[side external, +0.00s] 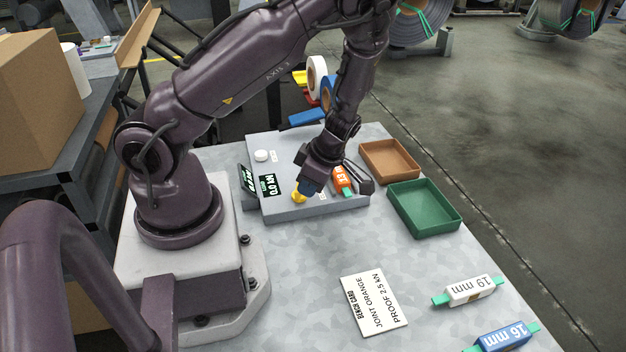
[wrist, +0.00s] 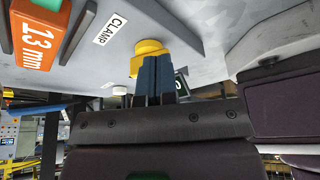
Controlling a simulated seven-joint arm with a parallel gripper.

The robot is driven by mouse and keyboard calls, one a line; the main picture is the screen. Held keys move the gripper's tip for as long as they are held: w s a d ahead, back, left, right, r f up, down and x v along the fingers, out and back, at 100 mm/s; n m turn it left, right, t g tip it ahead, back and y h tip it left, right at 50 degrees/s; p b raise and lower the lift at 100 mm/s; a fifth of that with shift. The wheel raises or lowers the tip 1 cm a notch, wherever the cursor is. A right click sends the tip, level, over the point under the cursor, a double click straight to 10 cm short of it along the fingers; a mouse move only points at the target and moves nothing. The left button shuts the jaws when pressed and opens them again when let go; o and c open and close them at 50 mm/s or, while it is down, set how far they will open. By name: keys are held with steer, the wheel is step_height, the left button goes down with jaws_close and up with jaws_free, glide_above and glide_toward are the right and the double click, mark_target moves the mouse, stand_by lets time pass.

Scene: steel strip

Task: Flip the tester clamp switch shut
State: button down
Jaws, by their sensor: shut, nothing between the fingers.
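The tester (side external: 290,213) is a grey slab on the bench with a dark display. Its yellow clamp switch (side external: 298,197) sits near the front edge; in the wrist view the switch (wrist: 150,46) is beside the CLAMP label (wrist: 111,28). My gripper (side external: 311,190) has its blue fingers together and empty, right at the switch. In the wrist view the fingertips (wrist: 153,62) overlap the switch's lower part; I cannot tell whether they touch. An orange 13 mm piece (side external: 342,178) with a green end lies on the tester, right of my gripper; it also shows in the wrist view (wrist: 42,35).
A brown tray (side external: 390,160) and a green tray (side external: 425,210) stand right of the tester. A bench card (side external: 374,302), a white 19 mm piece (side external: 468,290) and a blue 16 mm piece (side external: 503,337) lie in front. A white knob (side external: 261,155) is on the tester.

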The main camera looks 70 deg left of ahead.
steer(key=shift+s+d+m, duration=0.1)
steer(key=shift+m, duration=0.3)
steer(key=shift+s+m+y, duration=0.1)
steer(key=shift+m+y, duration=0.2)
steer(key=shift+m, duration=0.2)
steer(key=shift+s+d, duration=0.1)
steer(key=shift+s, duration=0.15)
stand_by(0.5)
stand_by(1.0)
steer(key=shift+w+a, duration=0.4)
steer(key=shift+a, duration=0.45)
